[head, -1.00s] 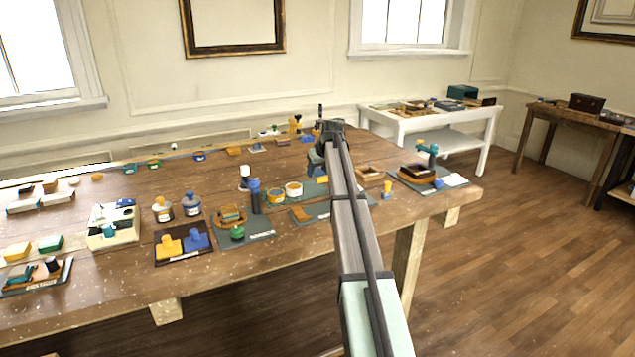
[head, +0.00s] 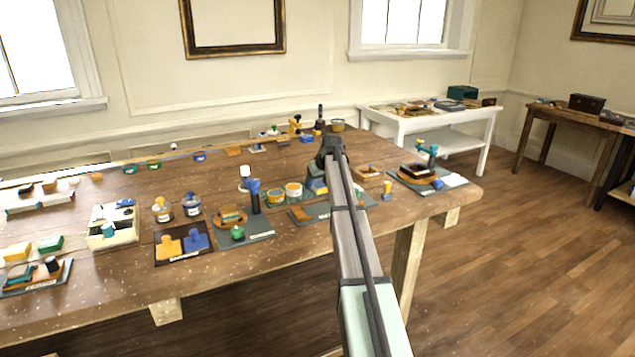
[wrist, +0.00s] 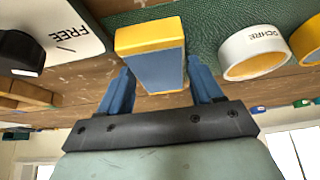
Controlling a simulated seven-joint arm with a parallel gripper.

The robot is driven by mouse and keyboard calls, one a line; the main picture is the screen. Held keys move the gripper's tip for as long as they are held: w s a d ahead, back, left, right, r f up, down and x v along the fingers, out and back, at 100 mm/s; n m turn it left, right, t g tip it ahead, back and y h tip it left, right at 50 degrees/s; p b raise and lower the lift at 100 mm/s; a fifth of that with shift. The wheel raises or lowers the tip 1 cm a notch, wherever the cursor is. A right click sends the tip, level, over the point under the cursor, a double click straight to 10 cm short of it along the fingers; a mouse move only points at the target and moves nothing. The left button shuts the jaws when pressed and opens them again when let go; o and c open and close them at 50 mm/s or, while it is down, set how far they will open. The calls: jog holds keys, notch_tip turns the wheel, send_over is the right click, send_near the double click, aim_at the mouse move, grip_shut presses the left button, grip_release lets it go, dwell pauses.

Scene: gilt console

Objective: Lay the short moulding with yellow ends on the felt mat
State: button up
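The short moulding is a small blue-grey block with yellow ends (wrist: 152,70), upright between the blue fingers of my gripper (wrist: 162,92) in the wrist view. In the head view the moulding (head: 316,186) shows below my gripper (head: 329,160), just left of the arm. A green textured mat (wrist: 200,22), which looks like the felt mat, lies behind the moulding in the wrist view. Whether the moulding touches it I cannot tell.
An open white tin marked OCHRE (wrist: 240,52) stands close beside the moulding, with another tin (head: 293,190) next to it. A panel marked FREE (wrist: 65,30) is on the other side. A small wooden tray (head: 367,172) stands right of my arm.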

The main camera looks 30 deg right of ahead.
jog(key=shift+o, duration=0.9)
jog(key=shift+r, duration=0.15)
jog(key=v, duration=1.2)
